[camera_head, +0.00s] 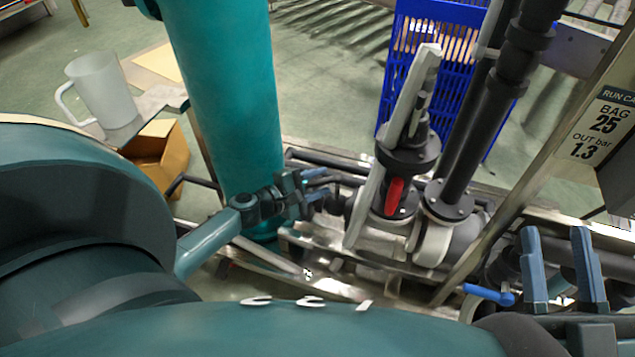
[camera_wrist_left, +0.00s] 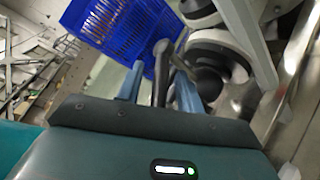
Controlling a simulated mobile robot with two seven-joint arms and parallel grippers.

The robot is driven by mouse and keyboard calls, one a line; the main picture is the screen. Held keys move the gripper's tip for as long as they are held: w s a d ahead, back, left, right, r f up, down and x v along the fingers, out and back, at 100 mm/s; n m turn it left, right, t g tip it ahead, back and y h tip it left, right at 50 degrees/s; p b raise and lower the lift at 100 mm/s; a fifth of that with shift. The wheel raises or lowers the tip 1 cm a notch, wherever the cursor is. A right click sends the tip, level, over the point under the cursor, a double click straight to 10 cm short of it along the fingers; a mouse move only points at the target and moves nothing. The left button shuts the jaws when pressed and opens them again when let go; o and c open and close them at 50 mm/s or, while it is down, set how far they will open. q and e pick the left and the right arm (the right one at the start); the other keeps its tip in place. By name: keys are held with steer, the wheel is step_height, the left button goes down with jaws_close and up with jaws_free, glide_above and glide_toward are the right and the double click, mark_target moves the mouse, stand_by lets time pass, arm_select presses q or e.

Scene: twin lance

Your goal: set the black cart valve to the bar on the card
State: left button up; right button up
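The run card (camera_head: 602,125) at the right of the head view reads "BAG 25" and "OUT bar 1.3". My left gripper (camera_head: 318,186) is at the left side of the cart's pipework. In the left wrist view, a dark grey bar-like part (camera_wrist_left: 160,74) stands between its two separated fingers, with gaps visible on both sides. I cannot tell whether this is the black valve's handle. No gauge reading is legible. My right gripper (camera_head: 563,268) has its fingers apart and empty, at the lower right beside the cart.
A red lever (camera_head: 395,194) sits on the pipework under a black flange (camera_head: 408,153). A blue lever (camera_head: 488,293) is left of my right gripper. A blue crate (camera_head: 440,60) stands behind. A white mug (camera_head: 101,90) and a cardboard box (camera_head: 163,155) are at the left.

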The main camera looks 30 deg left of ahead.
arm_select(q)
jaws_close()
stand_by(0.3)
steer(key=shift+d, duration=0.1)
steer(key=shift+s+n+y, duration=0.1)
steer(key=shift+n+y, duration=0.2)
jaws_free()
arm_select(e)
steer(key=shift+s+f, duration=0.1)
steer(key=shift+f, duration=0.2)
